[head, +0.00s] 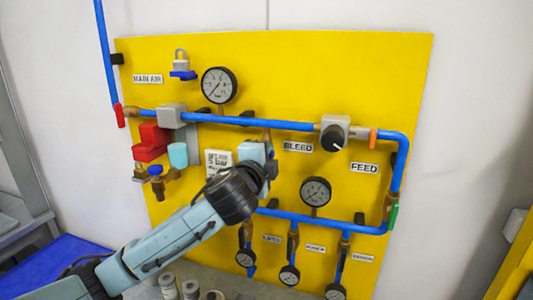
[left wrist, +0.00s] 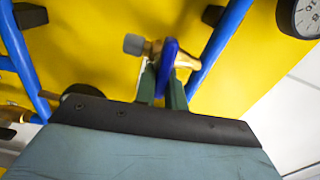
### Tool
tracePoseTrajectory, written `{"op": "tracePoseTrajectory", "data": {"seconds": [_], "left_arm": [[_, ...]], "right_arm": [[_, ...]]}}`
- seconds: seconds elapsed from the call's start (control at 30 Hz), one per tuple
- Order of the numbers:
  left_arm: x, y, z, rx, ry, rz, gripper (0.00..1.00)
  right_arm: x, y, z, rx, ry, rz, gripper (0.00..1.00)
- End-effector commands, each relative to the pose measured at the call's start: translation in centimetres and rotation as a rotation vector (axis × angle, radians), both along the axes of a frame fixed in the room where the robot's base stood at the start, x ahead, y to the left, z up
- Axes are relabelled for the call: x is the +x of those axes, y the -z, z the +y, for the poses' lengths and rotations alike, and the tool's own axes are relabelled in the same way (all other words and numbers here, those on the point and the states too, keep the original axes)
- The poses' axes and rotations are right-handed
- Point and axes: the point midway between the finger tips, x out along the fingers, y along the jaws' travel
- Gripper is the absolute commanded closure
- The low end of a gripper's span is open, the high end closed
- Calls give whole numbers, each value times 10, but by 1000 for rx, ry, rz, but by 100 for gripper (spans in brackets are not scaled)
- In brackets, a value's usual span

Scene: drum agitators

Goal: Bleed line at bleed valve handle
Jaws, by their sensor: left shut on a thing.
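The bleed valve handle (left wrist: 168,58) is a blue lever on a small brass valve (left wrist: 186,62), seen in the left wrist view. My left gripper (left wrist: 163,84) is shut on it, with one finger on each side of the lever. In the head view my left gripper (head: 270,160) is at the panel, just below the upper blue pipe and left of the BLEED label (head: 298,147). There my gripper and wrist hide the handle. How far the handle is turned is hard to tell. My right gripper is not in view.
The yellow panel (head: 360,70) carries blue pipes (head: 250,121), a large gauge (head: 219,85) above, a second gauge (head: 316,191) right of my wrist, and a black knob (head: 333,138).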

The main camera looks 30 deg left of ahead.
Motion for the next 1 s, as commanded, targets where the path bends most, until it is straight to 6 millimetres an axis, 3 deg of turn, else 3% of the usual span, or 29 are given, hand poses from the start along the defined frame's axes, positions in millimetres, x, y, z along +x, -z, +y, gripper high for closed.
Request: {"op": "tracePoseTrajectory", "data": {"seconds": [0.73,0.77,0.9,1.0], "left_arm": [[0,0,0,94,0,19,100],[0,0,0,94,0,19,87],[0,0,0,93,0,19,68],[0,1,0,92,0,20,66]], "right_arm": [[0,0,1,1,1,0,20],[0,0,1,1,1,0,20],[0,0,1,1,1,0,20],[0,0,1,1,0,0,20]]}}
